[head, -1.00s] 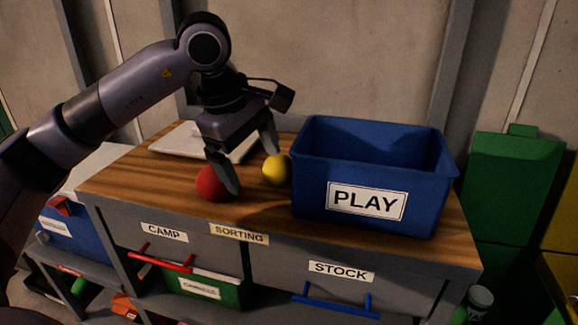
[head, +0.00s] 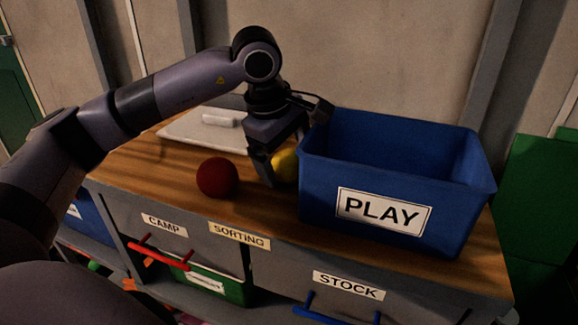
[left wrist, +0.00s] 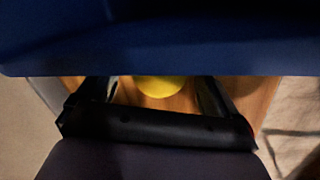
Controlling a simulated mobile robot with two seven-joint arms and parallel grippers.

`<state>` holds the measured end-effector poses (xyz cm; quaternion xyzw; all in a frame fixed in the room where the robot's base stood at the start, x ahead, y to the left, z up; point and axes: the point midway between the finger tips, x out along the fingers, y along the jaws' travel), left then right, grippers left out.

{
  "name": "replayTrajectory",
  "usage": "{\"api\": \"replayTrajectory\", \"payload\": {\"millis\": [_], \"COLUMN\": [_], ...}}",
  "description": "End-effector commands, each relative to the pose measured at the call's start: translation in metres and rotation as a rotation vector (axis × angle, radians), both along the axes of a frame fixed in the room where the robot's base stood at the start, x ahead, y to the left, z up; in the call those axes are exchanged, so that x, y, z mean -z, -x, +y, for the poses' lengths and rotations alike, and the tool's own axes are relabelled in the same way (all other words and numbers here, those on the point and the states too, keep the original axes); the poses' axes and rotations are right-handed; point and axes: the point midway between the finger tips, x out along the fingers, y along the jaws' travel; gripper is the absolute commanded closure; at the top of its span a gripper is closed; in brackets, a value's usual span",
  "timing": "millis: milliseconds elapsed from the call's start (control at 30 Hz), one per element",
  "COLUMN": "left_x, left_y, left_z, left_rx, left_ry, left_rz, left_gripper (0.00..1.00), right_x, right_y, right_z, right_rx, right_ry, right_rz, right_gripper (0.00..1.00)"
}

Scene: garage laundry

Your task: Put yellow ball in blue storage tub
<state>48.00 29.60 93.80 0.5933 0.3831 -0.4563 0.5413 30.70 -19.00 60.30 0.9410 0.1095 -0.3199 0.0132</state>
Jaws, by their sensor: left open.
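The yellow ball (head: 284,166) sits on the wooden top just left of the blue storage tub (head: 318,190), which is labelled PLAY. My left gripper (head: 282,172) is open and low at the ball, with one finger in front of it on the left; the other finger is mostly hidden. In the left wrist view the ball (left wrist: 160,86) shows between the two fingers (left wrist: 160,100), its upper part cut off by the tub's dark blue side (left wrist: 160,45). I cannot tell whether the fingers touch it. My right gripper is not in view.
A red ball (head: 217,178) lies left of my gripper on the wooden top (head: 150,172). A pale tray (head: 190,130) with a white item (head: 220,119) is behind. Drawers with a red handle (head: 160,256) and a blue handle (head: 330,312) are below.

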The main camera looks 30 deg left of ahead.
Motion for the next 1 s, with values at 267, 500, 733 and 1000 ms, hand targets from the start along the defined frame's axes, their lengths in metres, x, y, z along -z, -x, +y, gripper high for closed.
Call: {"api": "replayTrajectory", "payload": {"millis": [267, 500, 733, 1000], "left_x": [0.006, 0.006, 0.005, -0.012], "left_y": [-0.002, -0.002, -0.002, -0.002], "left_z": [0.0, 0.0, 0.0, 0.0], "left_rx": [-0.001, -0.001, -0.001, -0.001], "left_ry": [-0.001, 0.0, 0.0, 0.002], "left_rz": [0.0, 0.0, -0.001, -0.003], "left_gripper": [0.06, 0.67, 0.72, 0.72], "right_x": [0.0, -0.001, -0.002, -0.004], "right_y": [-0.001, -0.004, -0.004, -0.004], "right_z": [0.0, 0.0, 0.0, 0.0], "right_rx": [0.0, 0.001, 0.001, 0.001], "right_ry": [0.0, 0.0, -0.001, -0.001], "right_rz": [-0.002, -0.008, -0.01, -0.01], "right_gripper": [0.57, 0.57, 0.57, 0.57]}}
